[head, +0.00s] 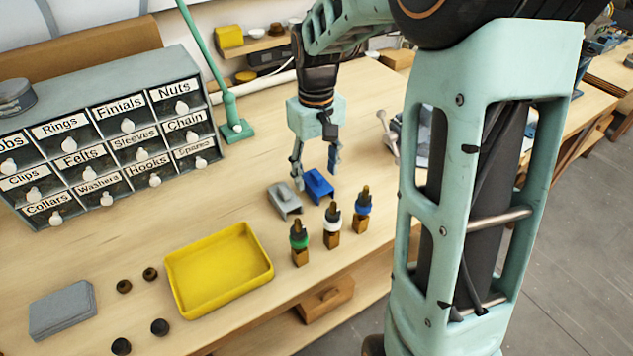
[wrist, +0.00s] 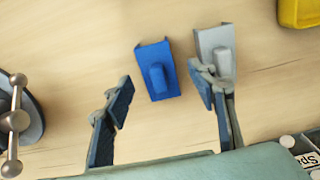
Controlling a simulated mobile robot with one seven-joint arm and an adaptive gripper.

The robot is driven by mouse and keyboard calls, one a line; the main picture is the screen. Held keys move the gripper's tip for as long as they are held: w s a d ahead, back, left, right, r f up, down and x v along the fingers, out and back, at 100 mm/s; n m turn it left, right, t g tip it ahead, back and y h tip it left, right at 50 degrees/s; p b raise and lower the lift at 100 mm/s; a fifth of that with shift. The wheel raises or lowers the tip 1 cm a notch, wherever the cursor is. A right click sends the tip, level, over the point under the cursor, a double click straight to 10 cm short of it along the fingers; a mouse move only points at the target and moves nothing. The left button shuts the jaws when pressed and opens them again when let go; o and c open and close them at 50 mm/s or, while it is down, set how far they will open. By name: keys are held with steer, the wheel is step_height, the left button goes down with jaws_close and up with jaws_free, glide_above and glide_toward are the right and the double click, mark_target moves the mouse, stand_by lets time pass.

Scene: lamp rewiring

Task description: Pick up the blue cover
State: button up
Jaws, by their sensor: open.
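The blue cover (head: 318,184) lies on the wooden bench, just right of a grey cover (head: 284,199). In the wrist view the blue cover (wrist: 158,72) is upper centre, and the grey cover (wrist: 217,55) is beside it on the right, with a narrow gap between them. My gripper (head: 315,178) is open and empty above the bench near the covers. In the wrist view my gripper (wrist: 160,95) has its fingers spread to either side below the blue cover. The right finger overlaps the lower part of the grey cover.
Three sockets with green (head: 299,243), white (head: 332,224) and blue (head: 362,209) rings stand in front of the covers. A yellow tray (head: 268,274) is at the front left. A labelled drawer cabinet (head: 130,75) stands at the back left. A vise-like tool (wrist: 15,120) is left in the wrist view.

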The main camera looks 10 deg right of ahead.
mark_target(316, 185)
steer(key=shift+w+f, duration=0.1)
steer(key=shift+f, duration=1.35)
steer(key=shift+c, duration=0.6)
